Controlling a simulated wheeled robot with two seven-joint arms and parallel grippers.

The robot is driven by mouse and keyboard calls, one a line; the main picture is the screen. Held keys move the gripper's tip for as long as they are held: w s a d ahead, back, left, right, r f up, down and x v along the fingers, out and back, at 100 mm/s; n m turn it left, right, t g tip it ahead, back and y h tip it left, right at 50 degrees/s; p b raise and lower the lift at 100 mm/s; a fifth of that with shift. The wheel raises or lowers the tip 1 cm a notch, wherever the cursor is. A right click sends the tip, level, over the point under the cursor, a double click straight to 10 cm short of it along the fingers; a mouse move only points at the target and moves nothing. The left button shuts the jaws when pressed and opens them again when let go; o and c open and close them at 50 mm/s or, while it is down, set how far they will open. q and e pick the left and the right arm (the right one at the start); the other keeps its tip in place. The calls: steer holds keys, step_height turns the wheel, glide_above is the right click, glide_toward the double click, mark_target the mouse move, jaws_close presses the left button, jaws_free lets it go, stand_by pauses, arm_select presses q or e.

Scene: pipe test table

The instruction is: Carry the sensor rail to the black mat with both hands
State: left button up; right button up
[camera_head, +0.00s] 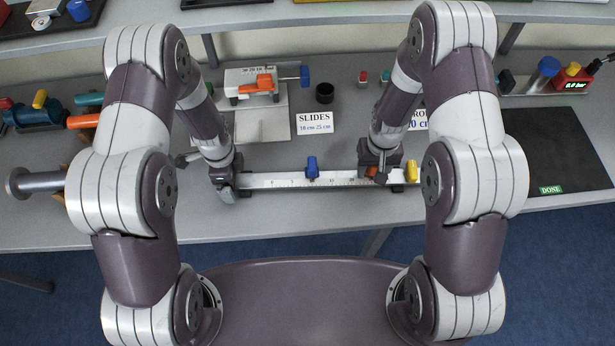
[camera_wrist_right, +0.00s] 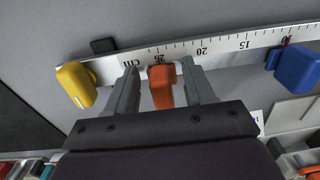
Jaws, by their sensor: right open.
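The sensor rail (camera_head: 340,181) is a white ruled bar lying along the front of the grey table. It carries a blue slider (camera_head: 312,167), an orange piece (camera_wrist_right: 162,88) and a yellow end piece (camera_head: 411,171). My right gripper (camera_wrist_right: 160,76) is open, its fingers on either side of the orange piece, near the 25 mark. The rail (camera_wrist_right: 225,50) runs past the fingertips. My left gripper (camera_head: 225,188) is at the rail's left end; its finger gap is hidden. The black mat (camera_head: 555,145) lies at the right with a green DONE label.
A blue-and-orange tool (camera_head: 35,115) and a metal cylinder (camera_head: 35,182) are at the left. The mat's surface is clear.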

arm_select(q)
steer(key=c, duration=0.9)
arm_select(e)
steer(key=c, duration=0.8)
arm_select(q)
steer(key=c, duration=0.5)
arm_select(e)
jaws_close()
arm_select(q)
steer(key=shift+r, duration=0.1)
arm_select(e)
steer(key=shift+r, duration=0.15)
